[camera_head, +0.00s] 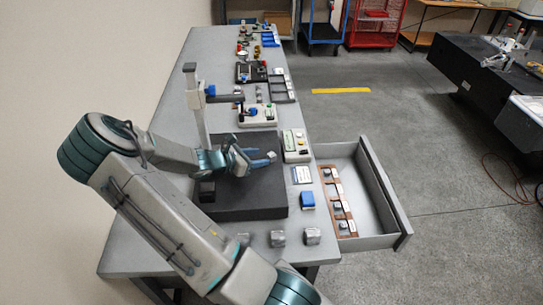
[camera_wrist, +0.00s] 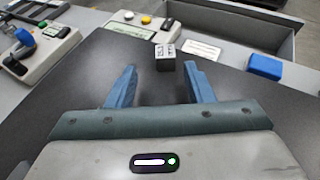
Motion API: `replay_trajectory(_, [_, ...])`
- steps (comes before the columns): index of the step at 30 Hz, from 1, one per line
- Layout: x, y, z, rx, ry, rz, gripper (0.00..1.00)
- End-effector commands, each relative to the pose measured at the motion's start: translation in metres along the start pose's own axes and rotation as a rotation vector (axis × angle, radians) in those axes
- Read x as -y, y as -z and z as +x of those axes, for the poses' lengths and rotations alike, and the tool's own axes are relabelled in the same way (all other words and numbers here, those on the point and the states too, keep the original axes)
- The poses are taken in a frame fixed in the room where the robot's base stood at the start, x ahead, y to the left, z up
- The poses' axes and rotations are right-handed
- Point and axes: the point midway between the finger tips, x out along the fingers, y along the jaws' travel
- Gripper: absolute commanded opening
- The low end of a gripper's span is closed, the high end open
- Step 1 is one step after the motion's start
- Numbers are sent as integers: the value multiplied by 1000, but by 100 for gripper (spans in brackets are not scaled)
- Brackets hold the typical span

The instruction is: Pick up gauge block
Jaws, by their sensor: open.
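A small grey block with dark markings on its face, which looks like the gauge block (camera_wrist: 165,58), sits on the dark surface plate (camera_wrist: 232,98) in the wrist view. My gripper (camera_wrist: 160,69) is open, its two blue fingers spread. The block lies just beyond the fingertips, roughly in line with the gap between them, and nothing is held. In the head view the block (camera_head: 272,155) shows small, close to the fingertips above the dark plate (camera_head: 262,203). Whether a finger touches it cannot be told.
A height gauge column (camera_head: 197,112) stands at the plate's back left. A pale instrument with buttons (camera_head: 296,146) and a blue box (camera_head: 307,199) stand right of the plate. Several grey cubes (camera_head: 312,236) line the bench front. An open drawer (camera_head: 376,205) juts out right.

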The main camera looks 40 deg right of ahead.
Motion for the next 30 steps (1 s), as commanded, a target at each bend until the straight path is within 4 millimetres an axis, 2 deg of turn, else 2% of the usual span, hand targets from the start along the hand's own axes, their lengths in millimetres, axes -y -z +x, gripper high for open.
replay_trajectory(8, [8,-12,30,2,4,-2,47])
replay_trajectory(13, [7,-11,48,1,1,1,47])
replay_trajectory(23, [7,-9,53,-1,-1,2,47])
replay_trajectory(28, [7,-9,53,-1,0,2,0])
replay_trajectory(30, [7,-9,53,-1,0,2,0])
